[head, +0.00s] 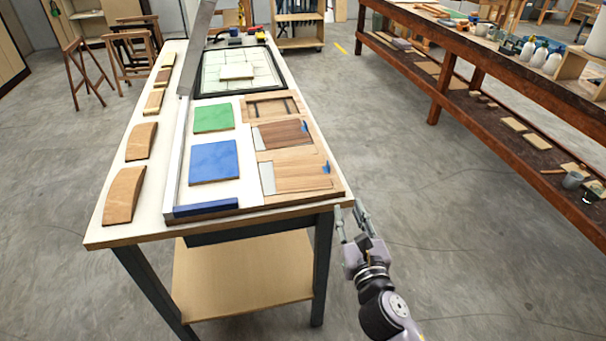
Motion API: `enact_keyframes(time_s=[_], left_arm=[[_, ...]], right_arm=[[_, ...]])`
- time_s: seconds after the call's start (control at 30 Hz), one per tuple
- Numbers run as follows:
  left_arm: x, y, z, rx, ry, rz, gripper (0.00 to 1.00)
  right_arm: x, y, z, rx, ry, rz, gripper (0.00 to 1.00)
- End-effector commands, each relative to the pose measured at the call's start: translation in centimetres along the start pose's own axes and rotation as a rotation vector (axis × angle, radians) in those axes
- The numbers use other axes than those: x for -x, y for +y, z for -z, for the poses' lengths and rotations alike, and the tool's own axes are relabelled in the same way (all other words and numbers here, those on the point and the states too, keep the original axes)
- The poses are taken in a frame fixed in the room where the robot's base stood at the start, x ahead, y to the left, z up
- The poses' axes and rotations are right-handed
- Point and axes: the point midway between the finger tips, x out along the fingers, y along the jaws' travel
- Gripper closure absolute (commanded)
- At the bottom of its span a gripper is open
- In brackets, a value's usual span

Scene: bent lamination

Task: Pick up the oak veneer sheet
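Two thin wood sheets with blue tabs at their right ends lie in wooden compartments along the table's right side. The nearer, lighter tan sheet (302,175) looks like the oak veneer. The farther sheet (283,134) is redder and darker. My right gripper (348,212) is just off the table's near right corner, below and right of the lighter sheet. Its two fingers are spread, with nothing visible between them. It is apart from both sheets. My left gripper is not in view.
A blue square (214,161) and a green square (213,118) lie left of the sheets. Curved wooden blocks (124,195) line the left edge. A tall grey bar (196,50) rises behind them. A black-framed gridded mat (240,72) lies farther back. Floor at right is clear up to a long workbench (480,45).

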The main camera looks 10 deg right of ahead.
Motion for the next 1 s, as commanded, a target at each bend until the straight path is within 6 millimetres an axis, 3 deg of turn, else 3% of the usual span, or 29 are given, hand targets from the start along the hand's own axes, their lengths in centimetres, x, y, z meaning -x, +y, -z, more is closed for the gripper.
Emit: enact_keyframes(time_s=[0.5,0.77,1.0], left_arm=[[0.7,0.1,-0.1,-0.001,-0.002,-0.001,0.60],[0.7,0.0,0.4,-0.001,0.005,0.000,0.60],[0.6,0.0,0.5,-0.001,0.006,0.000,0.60]], right_arm=[[-10.2,0.1,-0.2,0.002,-0.003,0.000,0.74],[-12.1,0.1,-0.1,0.001,-0.002,0.000,0.74],[-15.4,0.5,0.1,-0.001,-0.002,0.001,0.74]])
